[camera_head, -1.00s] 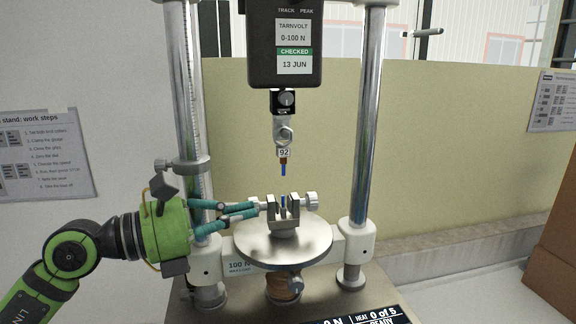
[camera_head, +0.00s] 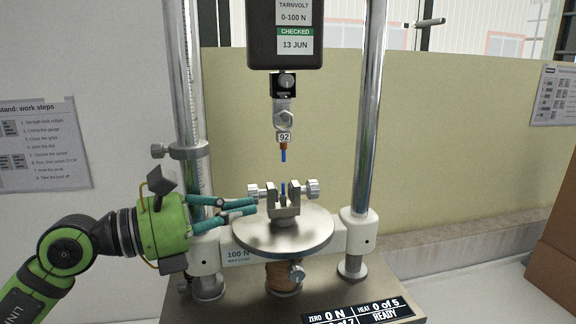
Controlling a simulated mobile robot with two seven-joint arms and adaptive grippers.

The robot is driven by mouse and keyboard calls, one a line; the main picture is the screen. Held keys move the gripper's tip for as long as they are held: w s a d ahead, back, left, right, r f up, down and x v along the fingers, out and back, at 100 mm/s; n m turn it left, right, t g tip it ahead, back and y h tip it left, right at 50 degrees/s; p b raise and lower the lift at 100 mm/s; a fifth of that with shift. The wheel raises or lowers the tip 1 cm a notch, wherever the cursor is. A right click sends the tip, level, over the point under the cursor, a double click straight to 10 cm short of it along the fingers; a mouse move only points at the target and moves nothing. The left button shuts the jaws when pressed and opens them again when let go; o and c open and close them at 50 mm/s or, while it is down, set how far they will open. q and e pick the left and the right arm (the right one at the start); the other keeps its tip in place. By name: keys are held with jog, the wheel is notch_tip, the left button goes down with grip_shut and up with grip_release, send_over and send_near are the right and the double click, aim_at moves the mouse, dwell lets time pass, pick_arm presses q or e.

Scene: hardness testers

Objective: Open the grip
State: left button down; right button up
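The grip (camera_head: 286,211) is a small metal vise on a round steel plate (camera_head: 310,232). Its two jaws stand upright, with a thin blue piece (camera_head: 283,189) between them. A round knob sits on its left side (camera_head: 253,191) and another on its right side (camera_head: 313,187). My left gripper (camera_head: 257,207) has teal fingers with a narrow gap between them. The fingertips are just below the left knob in the picture, over the plate's left edge, and hold nothing visible. Whether they touch the grip is unclear. My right gripper is out of view.
Above the grip hangs the force gauge (camera_head: 285,25), with a tag marked 92 and a blue-tipped piece. Two steel columns flank the plate, the left (camera_head: 188,80) and the right (camera_head: 370,110). A display (camera_head: 362,313) shows 0 N and READY. Bench space at right is clear.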

pick_arm(q)
jog(key=shift+s, duration=0.15)
jog(key=b+v, duration=0.1)
jog(key=v, duration=0.1)
jog(key=b+v, duration=0.2)
jog(key=w+b+v, duration=0.1)
jog(key=shift+a+b, duration=0.3)
jog(key=shift+a, duration=0.35)
